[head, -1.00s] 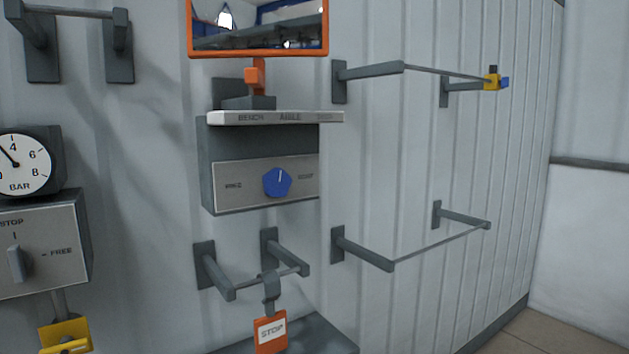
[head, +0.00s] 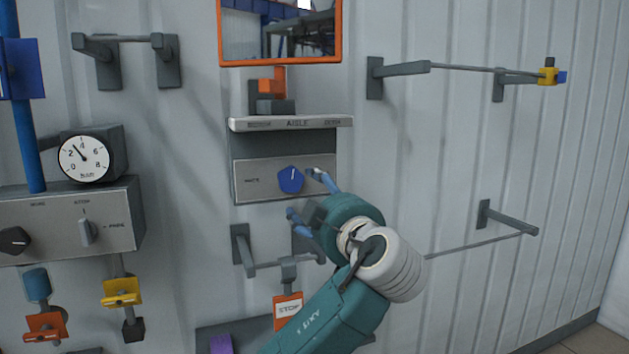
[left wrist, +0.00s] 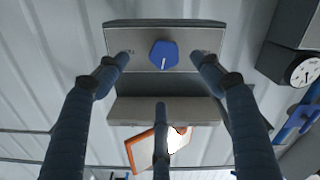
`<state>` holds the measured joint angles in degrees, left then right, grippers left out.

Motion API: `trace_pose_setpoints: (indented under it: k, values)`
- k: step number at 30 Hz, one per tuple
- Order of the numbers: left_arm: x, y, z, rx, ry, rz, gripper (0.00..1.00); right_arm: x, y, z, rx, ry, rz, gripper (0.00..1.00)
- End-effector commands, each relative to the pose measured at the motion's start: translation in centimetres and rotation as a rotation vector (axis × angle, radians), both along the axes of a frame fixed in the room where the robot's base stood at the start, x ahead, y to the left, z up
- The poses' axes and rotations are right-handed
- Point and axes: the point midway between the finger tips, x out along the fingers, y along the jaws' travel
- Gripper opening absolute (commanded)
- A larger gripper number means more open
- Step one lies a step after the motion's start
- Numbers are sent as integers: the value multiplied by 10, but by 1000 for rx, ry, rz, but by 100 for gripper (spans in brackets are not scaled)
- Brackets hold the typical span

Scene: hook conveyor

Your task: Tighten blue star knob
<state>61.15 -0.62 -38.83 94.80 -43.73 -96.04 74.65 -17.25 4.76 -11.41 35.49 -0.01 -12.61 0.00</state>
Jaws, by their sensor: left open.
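The blue star knob (head: 291,180) has a white pointer line and sits on a grey panel (head: 250,182) below a label strip reading AISLE. In the head view its pointer is near upright, leaning slightly right. My left gripper (head: 303,195) is open and empty, in front of the panel at the knob's lower right. The left wrist view shows the knob (left wrist: 164,55) between the spread fingers of my left gripper (left wrist: 162,65), none seen touching it. That view is upside down. My arm hides the panel's right label. My right gripper is not in view.
An orange-framed mirror (head: 280,30) is above the panel. A bar with an orange STOP tag (head: 288,310) hangs below. Thin rails (head: 460,69) project at right. A gauge (head: 84,159) and a switch box (head: 120,215) are at left.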

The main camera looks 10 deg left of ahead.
Motion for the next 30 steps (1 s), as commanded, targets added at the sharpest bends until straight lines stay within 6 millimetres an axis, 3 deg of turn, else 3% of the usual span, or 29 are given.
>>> trace_pose_setpoints:
  k: [5,18,30]
  values:
    - [8,10,9,-5,-13,12,67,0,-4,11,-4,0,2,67]
    - [73,53,10,-3,-9,8,67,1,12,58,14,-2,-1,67]
    - [87,62,5,-6,-11,6,67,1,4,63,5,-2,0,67]
